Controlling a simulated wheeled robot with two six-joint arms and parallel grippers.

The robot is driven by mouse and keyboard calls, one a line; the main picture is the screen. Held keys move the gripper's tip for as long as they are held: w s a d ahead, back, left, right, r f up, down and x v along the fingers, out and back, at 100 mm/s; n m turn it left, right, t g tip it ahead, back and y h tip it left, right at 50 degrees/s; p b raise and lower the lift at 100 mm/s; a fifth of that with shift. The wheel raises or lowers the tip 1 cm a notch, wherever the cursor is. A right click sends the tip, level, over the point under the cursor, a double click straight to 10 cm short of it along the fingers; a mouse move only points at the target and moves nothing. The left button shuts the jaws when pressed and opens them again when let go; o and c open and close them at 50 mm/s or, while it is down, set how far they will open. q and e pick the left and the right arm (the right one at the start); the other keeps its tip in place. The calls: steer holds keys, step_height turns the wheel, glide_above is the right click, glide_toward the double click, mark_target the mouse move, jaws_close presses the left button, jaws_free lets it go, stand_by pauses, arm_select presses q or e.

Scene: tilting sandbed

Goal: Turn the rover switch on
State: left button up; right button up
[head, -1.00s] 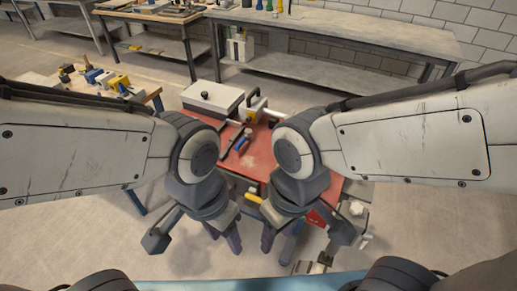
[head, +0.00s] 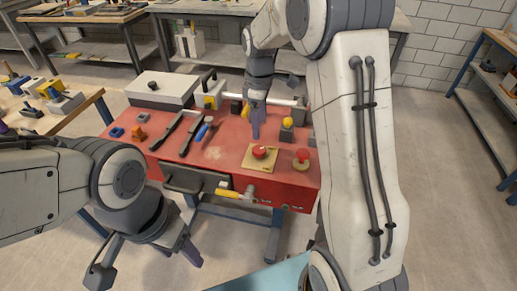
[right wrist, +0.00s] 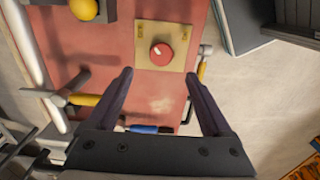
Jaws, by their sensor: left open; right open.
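A red round knob (head: 259,152) sits on a tan square plate (head: 250,163) on the red table top, near its front right; I take it for the rover switch. In the right wrist view the knob (right wrist: 161,53) shows a short white mark on its face, and the plate (right wrist: 153,30) has small dark marks. My right gripper (head: 256,134) is open and points down above the table, just behind the knob in the head view. In the right wrist view the knob lies beyond the open fingertips (right wrist: 159,76), apart from them. My left gripper (head: 146,264) is open, low in front of the table.
A red mushroom button (head: 301,157) stands right of the plate. A yellow ball on a dark block (head: 287,124) is behind it. Dark tools and a blue-handled tool (head: 203,131) lie left. A pale box (head: 163,90) is at back left.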

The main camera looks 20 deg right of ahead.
mark_target(259, 149)
step_height(259, 149, down, 9)
steer(key=shift+s+a+f, duration=0.1)
steer(key=shift+f, duration=0.05)
stand_by(0.4)
jaws_close()
